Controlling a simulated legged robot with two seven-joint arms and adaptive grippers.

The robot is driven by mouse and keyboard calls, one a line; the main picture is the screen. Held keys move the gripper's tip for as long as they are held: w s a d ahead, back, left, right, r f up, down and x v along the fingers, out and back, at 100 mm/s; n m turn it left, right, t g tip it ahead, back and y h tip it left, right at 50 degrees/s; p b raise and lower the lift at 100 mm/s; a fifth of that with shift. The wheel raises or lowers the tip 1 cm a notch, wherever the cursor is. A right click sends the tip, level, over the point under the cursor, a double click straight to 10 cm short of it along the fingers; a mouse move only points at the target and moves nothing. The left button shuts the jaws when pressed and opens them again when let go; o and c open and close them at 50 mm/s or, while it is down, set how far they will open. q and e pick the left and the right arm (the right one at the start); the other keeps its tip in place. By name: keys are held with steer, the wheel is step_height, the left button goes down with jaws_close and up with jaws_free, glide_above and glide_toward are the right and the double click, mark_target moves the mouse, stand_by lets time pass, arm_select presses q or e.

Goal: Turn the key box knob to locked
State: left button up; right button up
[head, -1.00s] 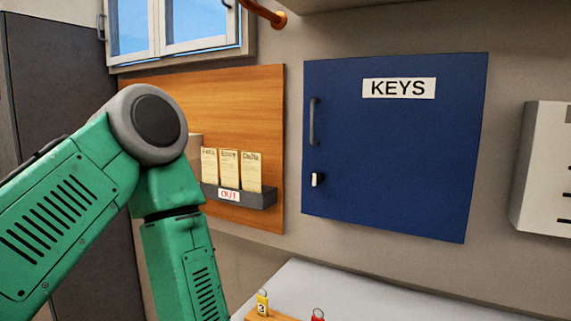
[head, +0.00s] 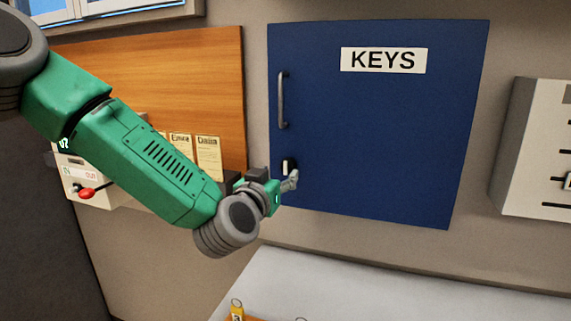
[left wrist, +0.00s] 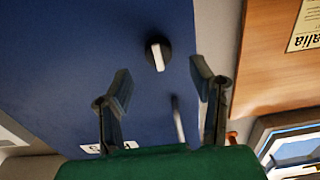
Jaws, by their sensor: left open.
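The blue key box (head: 385,120) with its KEYS label hangs on the wall in the head view, its door shut. Its knob (head: 287,166) is black with a white pointer, low on the door's left side, below the handle (head: 282,100). In the left wrist view the knob (left wrist: 158,54) shows just beyond the fingertips, with its pointer slightly tilted from the picture's vertical. My left gripper (head: 287,180) is close to the knob in the head view. In the left wrist view my left gripper (left wrist: 160,78) is open and empty, its fingers apart. My right gripper is out of view.
A wooden board (head: 200,90) with a card rack is left of the box, partly behind my left arm. A pale wall unit (head: 540,150) is at right. A white surface (head: 370,290) lies below, with a yellow-tagged key (head: 237,311) at its front.

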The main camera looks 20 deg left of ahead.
mark_target(284, 168)
arm_select(q)
steer(key=w, duration=0.4)
steer(key=shift+a+p, duration=0.25)
steer(key=shift+p, duration=0.05)
steer(key=shift+w+d, duration=0.35)
steer(key=shift+w, duration=0.1)
steer(key=shift+w+d, duration=0.1)
steer(key=shift+d, duration=0.2)
steer(key=shift+a, duration=0.15)
steer(key=c, duration=1.1)
steer(key=shift+a, duration=0.2)
steer(key=shift+c, duration=0.2)
